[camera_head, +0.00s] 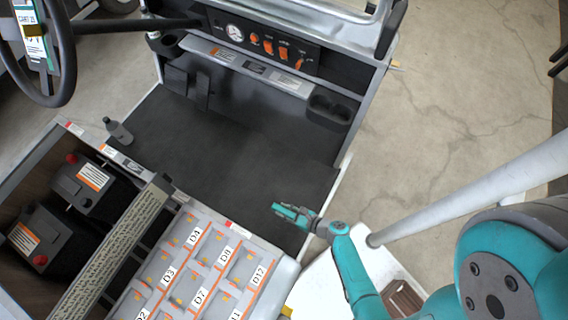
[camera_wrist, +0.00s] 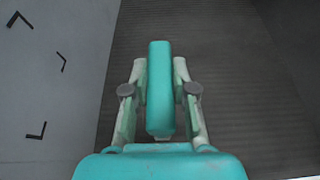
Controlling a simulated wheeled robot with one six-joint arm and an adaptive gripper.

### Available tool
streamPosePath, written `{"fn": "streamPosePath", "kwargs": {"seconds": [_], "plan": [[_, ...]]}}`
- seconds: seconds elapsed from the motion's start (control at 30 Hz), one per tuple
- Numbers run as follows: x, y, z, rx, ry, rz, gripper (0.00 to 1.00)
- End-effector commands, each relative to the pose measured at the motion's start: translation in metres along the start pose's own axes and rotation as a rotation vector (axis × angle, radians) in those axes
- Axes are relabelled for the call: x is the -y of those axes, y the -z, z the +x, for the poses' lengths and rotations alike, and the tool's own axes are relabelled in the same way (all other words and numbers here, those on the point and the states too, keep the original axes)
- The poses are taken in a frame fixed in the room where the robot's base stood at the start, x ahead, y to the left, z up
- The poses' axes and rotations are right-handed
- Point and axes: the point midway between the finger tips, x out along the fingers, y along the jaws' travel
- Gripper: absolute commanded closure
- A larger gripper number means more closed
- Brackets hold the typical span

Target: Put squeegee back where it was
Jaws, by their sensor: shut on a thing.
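My gripper (camera_head: 287,210) hangs above the dark floor mat of the cart, near the mat's right edge and the labelled bins. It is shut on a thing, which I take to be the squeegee.
The floor mat (camera_head: 235,135) is mostly clear; a grey bottle (camera_head: 118,131) stands at its left. Labelled bins (camera_head: 205,262) and black batteries (camera_head: 85,185) are at lower left. The dashboard (camera_head: 265,40) and steering wheel (camera_head: 62,60) are at the top. A white post (camera_head: 470,190) stands right of my gripper.

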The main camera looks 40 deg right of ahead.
Motion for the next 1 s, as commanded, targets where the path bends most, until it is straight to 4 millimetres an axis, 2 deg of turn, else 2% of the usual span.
{"fn": "streamPosePath", "kwargs": {"seconds": [0.3, 0.57, 1.0], "plan": [[0.001, 0.040, 0.017, -0.001, -0.001, 0.002, 1.00], [0.001, 0.051, 0.022, 0.000, -0.002, -0.001, 1.00], [0.001, 0.084, 0.035, 0.000, -0.002, 0.000, 1.00]]}}
